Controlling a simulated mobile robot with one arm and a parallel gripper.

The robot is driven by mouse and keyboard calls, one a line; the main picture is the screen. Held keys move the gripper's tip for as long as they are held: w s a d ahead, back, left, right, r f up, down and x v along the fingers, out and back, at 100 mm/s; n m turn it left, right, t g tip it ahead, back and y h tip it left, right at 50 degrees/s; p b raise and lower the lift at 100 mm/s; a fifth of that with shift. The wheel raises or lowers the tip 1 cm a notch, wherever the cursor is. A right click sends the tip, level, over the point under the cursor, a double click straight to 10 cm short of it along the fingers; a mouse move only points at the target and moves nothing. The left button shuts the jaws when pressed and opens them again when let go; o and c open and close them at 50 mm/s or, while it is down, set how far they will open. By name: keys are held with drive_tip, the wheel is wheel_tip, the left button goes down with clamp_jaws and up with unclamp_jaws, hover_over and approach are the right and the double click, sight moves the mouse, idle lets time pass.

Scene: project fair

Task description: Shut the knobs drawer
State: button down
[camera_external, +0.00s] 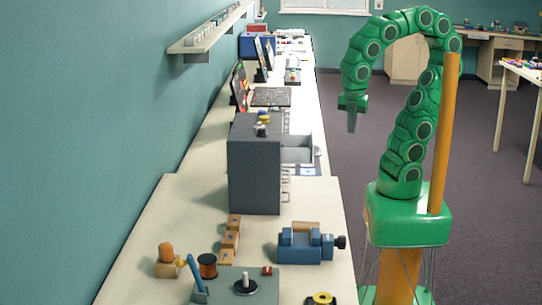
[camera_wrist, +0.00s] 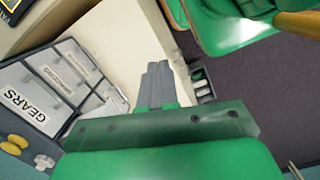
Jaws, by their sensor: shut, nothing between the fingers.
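A dark grey drawer cabinet (camera_external: 254,170) stands on the long table against the left wall. Its top drawer (camera_external: 297,150) is pulled out to the right; the lower drawers look shut, with handles on the right side. I cannot read a knobs label on the open drawer. In the wrist view, labelled pale panels (camera_wrist: 40,92) in dark grey frames lie at the left; one reads GEARS and the others are blurred. My gripper (camera_external: 351,127) is shut and empty, pointing down, above and right of the open drawer, apart from it. Its fingers (camera_wrist: 158,84) also show in the wrist view.
Small items (camera_external: 262,125) sit on the cabinet top. In front are a blue vise-like block (camera_external: 305,246), wooden blocks (camera_external: 230,240) and a grey board (camera_external: 262,278). A laptop (camera_external: 270,97) stands behind. A wall shelf (camera_external: 210,38) is above left.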

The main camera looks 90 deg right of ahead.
drive_tip(key=w+a+r+n+t, duration=0.1)
drive_tip(key=a+r+n, duration=0.2)
drive_tip(key=n, duration=0.4)
drive_tip(key=a+r+n+t+y, duration=0.1)
drive_tip(key=a+r+n, duration=0.15)
drive_tip(key=n, duration=0.55)
drive_tip(key=w+a+r+n+t, duration=0.1)
drive_tip(key=a+r+n, duration=0.1)
drive_tip(key=a+n, duration=0.35)
drive_tip(key=w+d+f+n, duration=0.1)
drive_tip(key=w+f, duration=0.5)
drive_tip(key=f, duration=0.4)
drive_tip(key=shift+d+f, duration=0.15)
drive_tip(key=shift+f, duration=0.05)
drive_tip(key=shift+w, duration=0.2)
